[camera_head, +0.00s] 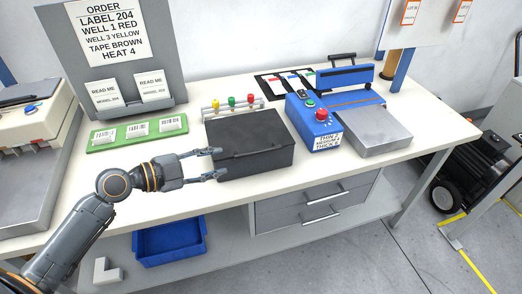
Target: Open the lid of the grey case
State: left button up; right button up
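The grey case (258,159) is a dark box on the white table, and its lid (248,133) lies flat and shut on top. My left gripper (218,163) comes in from the left and is at the case's left side. Its two fingers are spread apart, with nothing seen between them. One fingertip is close to the lid's left edge and the other is lower by the case's front left corner. I cannot tell whether they touch the case. My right gripper does not show.
Behind the case stands a rack with yellow, green and red knobs (231,102). A blue sealing machine (314,121) is close on the right. A green tray (138,132) lies to the left. A blue bin (170,243) sits below the table, beside grey drawers (312,203).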

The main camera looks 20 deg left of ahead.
aim_at(255, 152)
pick_arm(q)
jog(key=p+x, duration=0.4)
jog(key=x, duration=0.8)
jog(key=shift+w+d+r, duration=0.1)
jog(key=shift+w+d, duration=0.1)
jog(key=shift+w, duration=0.05)
jog(key=shift+w+d+f, duration=0.25)
jog(key=shift+w+d, duration=0.05)
jog(key=shift+w, duration=0.1)
grip_shut()
